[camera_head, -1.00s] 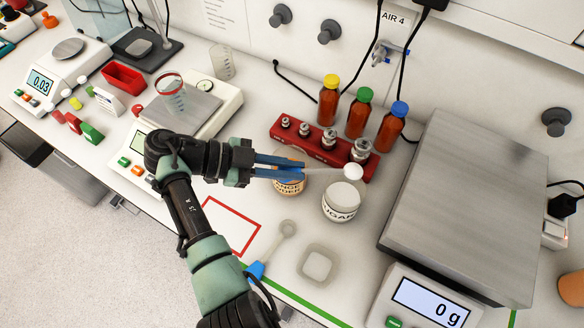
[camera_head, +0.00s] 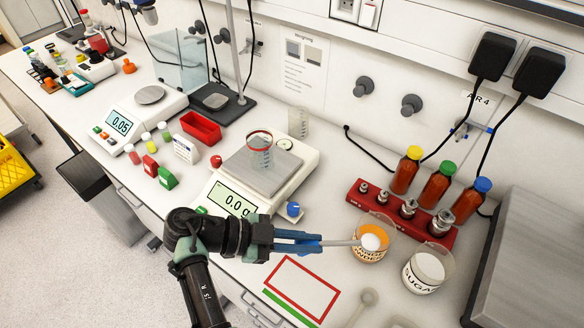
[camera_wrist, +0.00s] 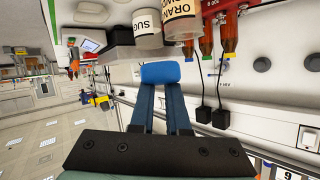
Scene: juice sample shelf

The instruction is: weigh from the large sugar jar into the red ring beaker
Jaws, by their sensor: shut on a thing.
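My gripper (camera_head: 312,242) is shut on the blue handle of a spoon, and the blue end (camera_wrist: 160,72) shows between the fingers in the wrist view. The spoon's bowl carries a white heap (camera_head: 371,242), which overlaps the orange powder jar (camera_head: 369,257) in the head view; its height above that jar is hard to tell. The sugar jar (camera_head: 425,271), open with white contents, stands right of it and also shows in the wrist view (camera_wrist: 147,27). The red ring beaker (camera_head: 259,152) stands upright on the pan of a balance (camera_head: 232,201) reading 0.0 g.
A red weight block (camera_head: 400,213) and several capped bottles (camera_head: 437,187) stand behind the jars. A large steel scale (camera_head: 530,265) is at the right. A red-framed mat (camera_head: 302,291) lies bare in front. Another balance (camera_head: 121,123), reading 0.05, and a red tray (camera_head: 201,130) are at left.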

